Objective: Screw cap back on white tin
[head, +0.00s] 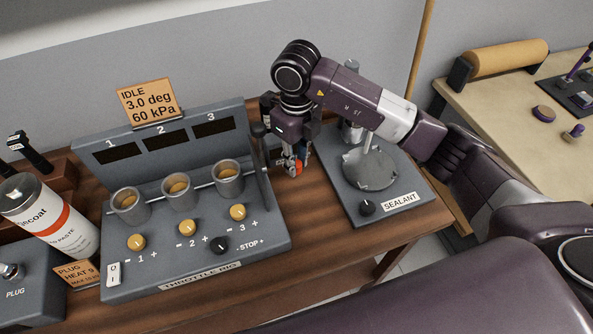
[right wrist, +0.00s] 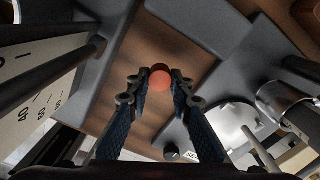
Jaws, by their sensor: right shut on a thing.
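A white tin (head: 52,222) with an orange band and printed letters stands at the far left of the bench, with a grey top. My right gripper (head: 293,163) is far to the right of the tin, between the throttle rig and the sealant stand. It points down, shut on a small orange-red round piece (head: 299,167). The piece also shows between the fingertips in the right wrist view (right wrist: 160,79). I cannot tell for certain that it is the tin's cap. My left gripper is in neither view.
The grey throttle rig (head: 190,262), with three cups and several knobs, fills the middle of the wooden bench. The sealant stand (head: 349,208) is at the right. A strip of bare wood (head: 308,215) lies between them. A plug heater box (head: 25,290) stands in front of the tin.

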